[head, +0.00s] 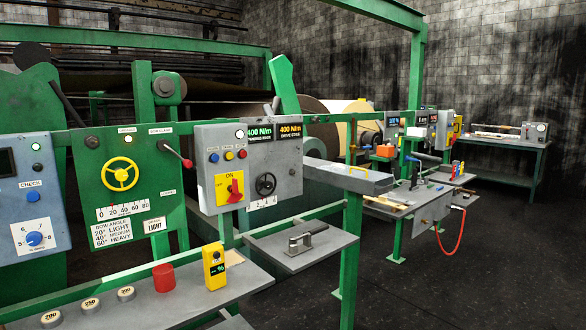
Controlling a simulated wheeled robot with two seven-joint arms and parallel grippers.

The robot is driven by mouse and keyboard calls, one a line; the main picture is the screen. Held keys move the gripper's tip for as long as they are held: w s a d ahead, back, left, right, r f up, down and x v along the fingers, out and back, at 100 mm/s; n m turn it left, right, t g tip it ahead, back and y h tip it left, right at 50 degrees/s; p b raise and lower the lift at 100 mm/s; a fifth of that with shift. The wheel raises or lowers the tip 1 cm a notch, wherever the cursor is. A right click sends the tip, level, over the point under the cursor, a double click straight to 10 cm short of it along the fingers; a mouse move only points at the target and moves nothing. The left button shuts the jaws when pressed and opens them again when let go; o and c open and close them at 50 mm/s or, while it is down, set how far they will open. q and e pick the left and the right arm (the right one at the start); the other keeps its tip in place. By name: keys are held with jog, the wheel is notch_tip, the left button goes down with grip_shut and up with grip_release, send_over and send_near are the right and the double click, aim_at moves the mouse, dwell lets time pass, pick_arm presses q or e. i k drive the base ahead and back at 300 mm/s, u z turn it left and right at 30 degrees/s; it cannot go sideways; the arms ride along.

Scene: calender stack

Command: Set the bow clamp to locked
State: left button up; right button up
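The green bow panel (118,200) stands at the left of the head view, with a yellow handwheel (120,174), an angle scale (123,210) and a bow angle chart (112,232). On its upper right is a lever with a red knob (187,163), which appears to be the bow clamp. The lever slants down to the right from its pivot. Small labels sit above and below it, too small to read. Neither of my grippers is in view.
A grey control box (235,140) with a yellow switch plate adjoins the panel on the right. Below, a shelf (130,312) holds a red cylinder (163,278), a yellow handheld meter (214,266) and several round weights. A grey table with a clamp tool (306,240) stands right.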

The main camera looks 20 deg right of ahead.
aim_at(187, 163)
jog(key=u, duration=0.35)
jog(key=k, duration=0.3)
jog(key=z, duration=1.2)
jog(key=i, duration=1.2)
jog(key=u, duration=0.75)
